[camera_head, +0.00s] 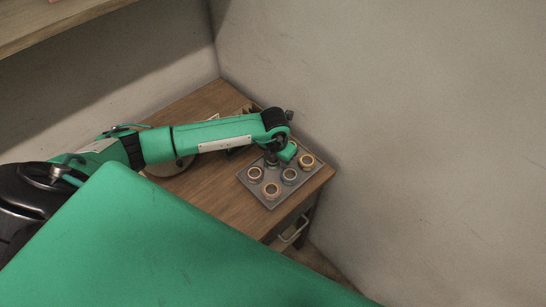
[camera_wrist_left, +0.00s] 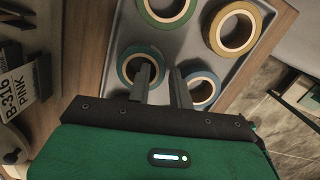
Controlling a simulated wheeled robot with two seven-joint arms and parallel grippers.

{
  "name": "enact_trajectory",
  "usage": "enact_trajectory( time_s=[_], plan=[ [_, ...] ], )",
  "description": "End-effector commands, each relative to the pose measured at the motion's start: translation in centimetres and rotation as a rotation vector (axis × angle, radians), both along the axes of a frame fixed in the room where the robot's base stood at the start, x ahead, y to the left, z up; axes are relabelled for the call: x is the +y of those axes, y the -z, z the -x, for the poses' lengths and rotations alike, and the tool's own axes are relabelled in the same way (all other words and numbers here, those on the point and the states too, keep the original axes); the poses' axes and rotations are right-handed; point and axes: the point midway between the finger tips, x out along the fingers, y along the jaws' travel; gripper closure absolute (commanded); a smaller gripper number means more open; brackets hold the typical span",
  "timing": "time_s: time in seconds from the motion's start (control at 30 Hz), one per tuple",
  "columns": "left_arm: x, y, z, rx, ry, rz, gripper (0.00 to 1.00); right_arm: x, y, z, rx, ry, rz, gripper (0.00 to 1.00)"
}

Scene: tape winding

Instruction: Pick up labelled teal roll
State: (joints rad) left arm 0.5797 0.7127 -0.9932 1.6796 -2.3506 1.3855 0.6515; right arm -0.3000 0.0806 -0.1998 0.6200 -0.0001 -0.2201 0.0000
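A grey tray (camera_head: 268,203) on the wooden table holds several tape rolls. In the left wrist view, a blue-teal roll (camera_wrist_left: 124,68) lies in front of my left gripper (camera_wrist_left: 162,70). A second blue roll (camera_wrist_left: 212,88) lies to its right, partly behind a finger. A green roll (camera_wrist_left: 166,20) is at the top edge. I cannot tell a label on any roll. My left gripper is open and empty. One finger overlaps the blue-teal roll's hole and the other shows between the two blue rolls. In the head view this gripper (camera_head: 271,160) is over the tray's back part. My right gripper is not in view.
A yellow roll (camera_wrist_left: 218,33) sits in the tray. A sign reading "PINK" and "B-315" (camera_wrist_left: 12,88) stands left of the tray in the wrist view. Walls rise close behind and right of the table (camera_head: 208,185). Bare tabletop lies in front of my left arm.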

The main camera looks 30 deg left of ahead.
Motion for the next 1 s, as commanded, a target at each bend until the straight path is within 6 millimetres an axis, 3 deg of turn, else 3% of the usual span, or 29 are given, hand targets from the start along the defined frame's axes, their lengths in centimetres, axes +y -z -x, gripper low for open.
enact_trajectory(
  time_s=[0.33, 0.47, 1.0],
  plan=[
    [-0.02, 0.93, -0.11, -0.001, 0.000, 0.000, 0.79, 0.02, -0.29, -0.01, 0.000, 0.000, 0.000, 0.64],
    [-0.02, 0.91, -0.11, -0.001, 0.000, 0.000, 1.00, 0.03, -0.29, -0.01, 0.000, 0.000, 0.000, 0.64],
    [-0.02, 0.47, -0.18, -0.002, 0.000, 0.001, 1.00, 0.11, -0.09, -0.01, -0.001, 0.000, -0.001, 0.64]
  ],
)
